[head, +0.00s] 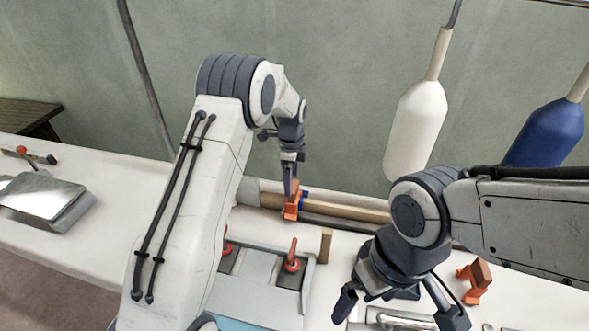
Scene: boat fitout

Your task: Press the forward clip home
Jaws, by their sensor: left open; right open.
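An orange clip (292,208) stands by the wooden rail (345,207) and the dark hose (345,224) at the back of the bench. A small blue piece (305,196) shows beside it. My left gripper (290,188) points down right at the top of this clip. Its jaws are open, and I cannot tell whether they touch it. A second orange piece (473,287) with a brown top sits at the right, behind my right gripper. My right gripper (402,316) is open and empty over the front of the bench. I cannot tell which orange piece is the forward clip.
A grey tray (258,268) with red-handled parts (292,262) lies in front of the rail, partly behind my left arm. A white fender (415,130) and a blue fender (548,132) hang at the back right. A metal box (42,196) sits at the left.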

